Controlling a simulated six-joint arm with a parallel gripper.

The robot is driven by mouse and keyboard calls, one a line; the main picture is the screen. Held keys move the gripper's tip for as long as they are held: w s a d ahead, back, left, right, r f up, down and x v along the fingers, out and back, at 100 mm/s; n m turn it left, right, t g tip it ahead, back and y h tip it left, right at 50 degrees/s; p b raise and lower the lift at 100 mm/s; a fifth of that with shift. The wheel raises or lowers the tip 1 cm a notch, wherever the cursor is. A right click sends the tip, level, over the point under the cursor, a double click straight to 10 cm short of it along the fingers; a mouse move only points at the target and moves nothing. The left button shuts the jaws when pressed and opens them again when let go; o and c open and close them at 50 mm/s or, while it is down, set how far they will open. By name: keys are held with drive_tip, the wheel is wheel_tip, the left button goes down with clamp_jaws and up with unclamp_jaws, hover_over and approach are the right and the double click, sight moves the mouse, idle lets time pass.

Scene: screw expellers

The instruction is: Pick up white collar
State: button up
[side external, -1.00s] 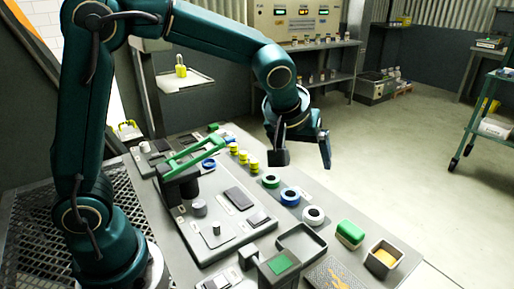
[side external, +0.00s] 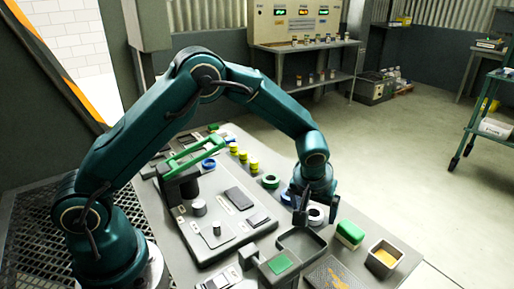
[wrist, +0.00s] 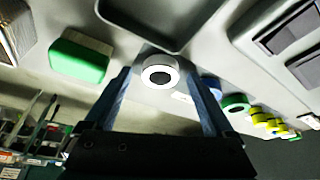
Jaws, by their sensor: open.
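The white collar (side external: 316,215) is a short ring with a dark centre, lying on the table. In the wrist view the white collar (wrist: 160,72) shows between the two fingers, beyond their tips. My gripper (side external: 313,217) is low over the table beside the collar and partly in front of it in the side view. In the wrist view my gripper (wrist: 160,85) is open, with a finger to each side of the collar. I cannot tell the exact height gap.
A blue collar (wrist: 211,85) and a green collar (side external: 270,181) stand in line with the white one. Yellow pieces (side external: 243,157) are farther back. An empty grey tray (side external: 301,243), a green-topped block (side external: 350,233) and a box (side external: 384,256) are close by.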

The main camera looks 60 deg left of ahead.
clamp_jaws()
drive_tip(key=shift+r, duration=0.15)
